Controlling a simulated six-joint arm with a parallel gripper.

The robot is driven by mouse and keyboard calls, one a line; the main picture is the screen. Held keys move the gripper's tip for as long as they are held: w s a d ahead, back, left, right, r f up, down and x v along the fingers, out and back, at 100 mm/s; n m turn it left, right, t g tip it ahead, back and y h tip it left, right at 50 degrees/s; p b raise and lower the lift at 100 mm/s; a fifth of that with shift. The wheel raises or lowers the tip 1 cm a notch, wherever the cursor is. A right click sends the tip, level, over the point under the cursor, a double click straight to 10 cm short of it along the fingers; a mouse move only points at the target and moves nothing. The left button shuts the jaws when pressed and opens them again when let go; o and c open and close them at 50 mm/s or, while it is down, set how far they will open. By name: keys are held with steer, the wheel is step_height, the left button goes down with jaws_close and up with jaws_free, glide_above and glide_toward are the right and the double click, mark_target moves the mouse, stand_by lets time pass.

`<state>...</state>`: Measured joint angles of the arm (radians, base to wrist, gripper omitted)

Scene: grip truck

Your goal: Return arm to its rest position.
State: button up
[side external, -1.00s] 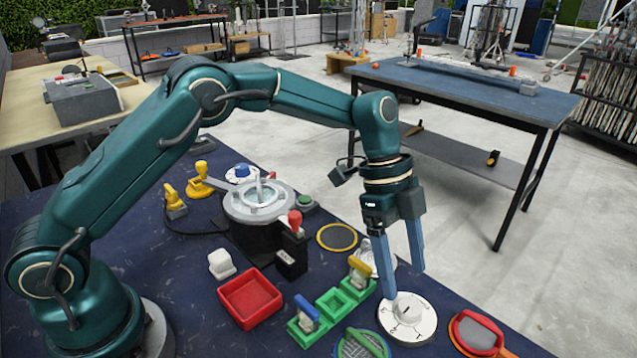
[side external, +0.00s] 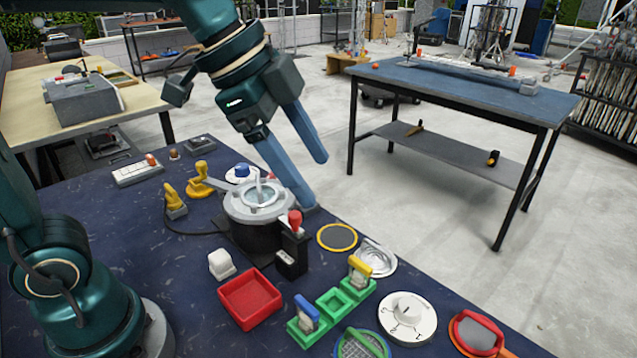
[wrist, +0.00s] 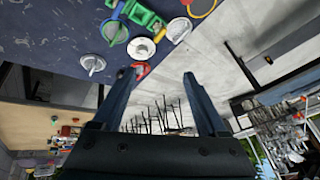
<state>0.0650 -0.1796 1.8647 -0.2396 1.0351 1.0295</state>
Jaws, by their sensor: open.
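My gripper (side external: 307,182) is raised in the air at the upper middle of the side external view, tilted with its two blue fingers pointing down and to the right. The fingers are apart with nothing between them. In front of the camera, one finger overlaps the far side of the round grey machine (side external: 262,202) in the picture; I cannot tell the exact gap. In the wrist view my gripper (wrist: 158,74) also shows its two fingers spread and empty, with the floor beyond.
The dark blue bench holds a red tray (side external: 250,300), a green block holder (side external: 333,304), a white dial (side external: 407,318), a red-rimmed disc (side external: 477,334) and yellow-handled tools (side external: 200,180). A separate blue table (side external: 460,90) stands behind. Open floor lies between.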

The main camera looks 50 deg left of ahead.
steer(key=s+a+f+n+y, duration=0.1)
steer(key=s+a+f+n, duration=0.2)
steer(key=s+n, duration=0.2)
steer(key=s+a+f+n+t+y, duration=0.1)
steer(key=s+a+f+n, duration=0.2)
steer(key=s+n, duration=0.2)
steer(key=shift+f+n+y, duration=0.3)
steer(key=shift+f+n, duration=0.05)
steer(key=shift+n, duration=0.45)
steer(key=shift+s, duration=0.1)
